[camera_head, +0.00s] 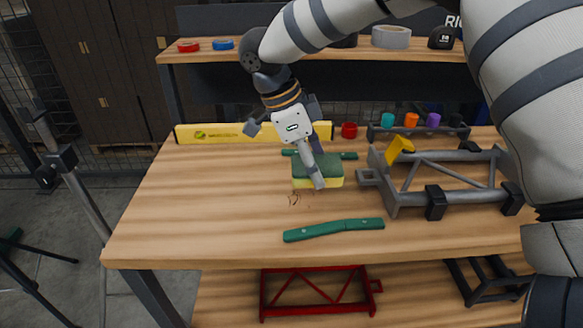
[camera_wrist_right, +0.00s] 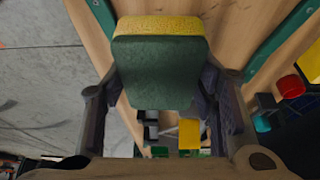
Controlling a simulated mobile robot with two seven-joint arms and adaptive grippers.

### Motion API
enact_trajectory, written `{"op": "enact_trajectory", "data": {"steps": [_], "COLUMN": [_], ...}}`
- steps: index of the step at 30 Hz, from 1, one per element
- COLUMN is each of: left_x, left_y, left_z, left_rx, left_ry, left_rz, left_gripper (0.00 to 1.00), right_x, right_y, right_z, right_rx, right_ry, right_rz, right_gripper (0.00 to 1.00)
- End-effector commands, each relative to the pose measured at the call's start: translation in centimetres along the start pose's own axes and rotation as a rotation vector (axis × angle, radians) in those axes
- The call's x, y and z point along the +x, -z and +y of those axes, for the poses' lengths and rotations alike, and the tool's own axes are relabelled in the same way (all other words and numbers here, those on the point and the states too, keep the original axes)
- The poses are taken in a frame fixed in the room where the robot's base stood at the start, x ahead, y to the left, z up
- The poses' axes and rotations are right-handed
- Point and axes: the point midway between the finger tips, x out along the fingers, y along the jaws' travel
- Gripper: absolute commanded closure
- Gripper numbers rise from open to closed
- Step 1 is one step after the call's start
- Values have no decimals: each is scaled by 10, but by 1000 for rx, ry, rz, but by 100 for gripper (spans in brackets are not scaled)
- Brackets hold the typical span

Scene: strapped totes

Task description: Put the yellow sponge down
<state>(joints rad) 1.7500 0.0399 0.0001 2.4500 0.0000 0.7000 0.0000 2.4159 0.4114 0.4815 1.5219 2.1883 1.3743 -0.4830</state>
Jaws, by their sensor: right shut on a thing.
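The yellow sponge (camera_head: 333,181) has a dark green scouring layer on top and sits low over the middle of the wooden workbench (camera_head: 190,205). My right gripper (camera_head: 316,166) reaches down from above and is shut on it, with one finger across the near side. In the right wrist view the sponge (camera_wrist_right: 160,65) fills the space between the two fingers of the gripper (camera_wrist_right: 158,92). I cannot tell whether its underside touches the bench. My left gripper is not in view.
A green handle-like bar (camera_head: 333,230) lies in front of the sponge, and another (camera_head: 345,155) lies behind it. A grey frame (camera_head: 405,195) with a yellow part stands to the right. A yellow level (camera_head: 220,134) lies along the back. The bench's left side is clear.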

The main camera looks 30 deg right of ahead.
Motion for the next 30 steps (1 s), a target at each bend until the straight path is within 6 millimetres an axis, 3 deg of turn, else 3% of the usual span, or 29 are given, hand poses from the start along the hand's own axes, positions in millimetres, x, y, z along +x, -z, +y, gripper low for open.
{"op": "enact_trajectory", "data": {"steps": [5,8,15,21,25,30], "left_x": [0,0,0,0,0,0], "left_y": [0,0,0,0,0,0], "left_z": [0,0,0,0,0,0], "left_rx": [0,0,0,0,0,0], "left_ry": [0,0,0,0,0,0], "left_rz": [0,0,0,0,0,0], "left_gripper": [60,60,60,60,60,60], "right_x": [1,5,9,-6,-17,-23], "right_y": [0,-4,-30,-62,-74,-80], "right_z": [1,7,33,71,91,104], "right_rx": [-33,-188,-887,-1517,-1766,-1922], "right_ry": [13,75,366,634,738,801], "right_rz": [1,0,-4,-6,-3,0], "right_gripper": [69,69,69,69,69,69]}}
